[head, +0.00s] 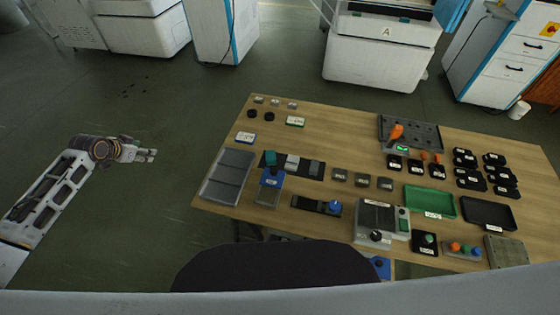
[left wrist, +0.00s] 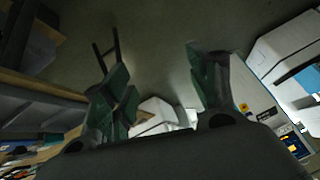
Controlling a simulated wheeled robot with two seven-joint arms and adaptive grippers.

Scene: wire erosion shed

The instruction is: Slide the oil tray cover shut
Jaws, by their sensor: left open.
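My left gripper (head: 151,155) is over the floor, left of the wooden table and apart from everything on it. In the left wrist view its two fingers (left wrist: 160,82) are spread with nothing between them. I cannot read any label as the oil tray cover. Candidates on the table are a dark strip with a blue knob (head: 318,205) near the front edge, a flat grey panelled tray (head: 229,174) at the left edge, and a green tray (head: 429,202) and a black tray (head: 488,213) at the right. My right gripper is not in view.
The wooden table (head: 330,130) holds several small blocks, a blue-topped fixture (head: 271,176), a grey box with a dial (head: 376,217) and an upright-backed dark board (head: 410,131). White machines (head: 381,50) stand behind. The floor left of the table is clear.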

